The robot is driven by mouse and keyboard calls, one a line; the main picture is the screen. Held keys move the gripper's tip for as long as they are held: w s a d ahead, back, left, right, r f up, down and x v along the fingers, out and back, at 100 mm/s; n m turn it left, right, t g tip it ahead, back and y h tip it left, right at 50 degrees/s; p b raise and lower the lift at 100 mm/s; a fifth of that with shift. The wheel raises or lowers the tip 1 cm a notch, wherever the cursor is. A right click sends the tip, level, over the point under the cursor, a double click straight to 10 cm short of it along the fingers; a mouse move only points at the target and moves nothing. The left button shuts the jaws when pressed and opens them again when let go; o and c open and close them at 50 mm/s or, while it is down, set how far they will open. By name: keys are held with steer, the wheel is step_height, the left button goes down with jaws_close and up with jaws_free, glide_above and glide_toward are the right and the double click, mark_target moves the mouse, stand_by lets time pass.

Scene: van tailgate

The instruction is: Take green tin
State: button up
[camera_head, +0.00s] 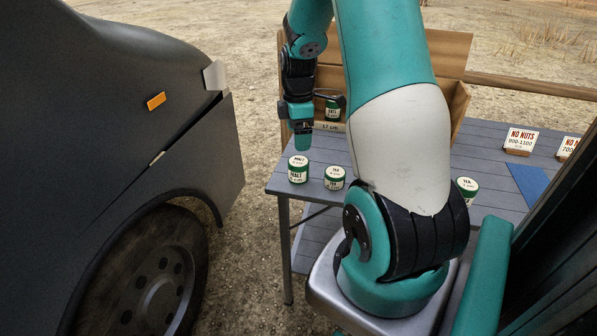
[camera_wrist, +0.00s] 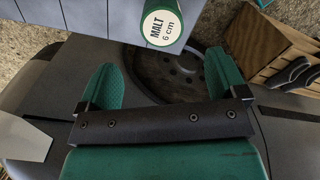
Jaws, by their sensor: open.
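Several green-and-white tins are in view. One tin, labelled MALT (camera_head: 298,170), stands near the left corner of the grey table, and its top end shows above my fingers in the wrist view (camera_wrist: 160,26), reading "MALT 6 cm". A second tin (camera_head: 335,178) stands just right of it. A third tin (camera_head: 466,189) stands right of my arm, partly hidden by it. Another green tin (camera_head: 333,111) is at the wooden rack behind. My gripper (camera_head: 302,143) is above and apart from the MALT tin. In the wrist view my gripper (camera_wrist: 160,83) is open and empty.
The wooden rack (camera_head: 437,48) stands at the table's back, partly behind my arm. The slatted table (camera_head: 400,172) also bears a NO NUTS sign (camera_head: 521,139), a second sign (camera_head: 568,147) and a blue mat (camera_head: 529,182). The dark van (camera_head: 120,120) stands close on the left.

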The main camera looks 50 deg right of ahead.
mark_target(298, 161)
steer(key=f, duration=1.1)
steer(key=shift+a+f, duration=0.15)
steer(key=shift+a, duration=0.05)
steer(key=shift+c, duration=0.5)
steer(key=c, duration=1)
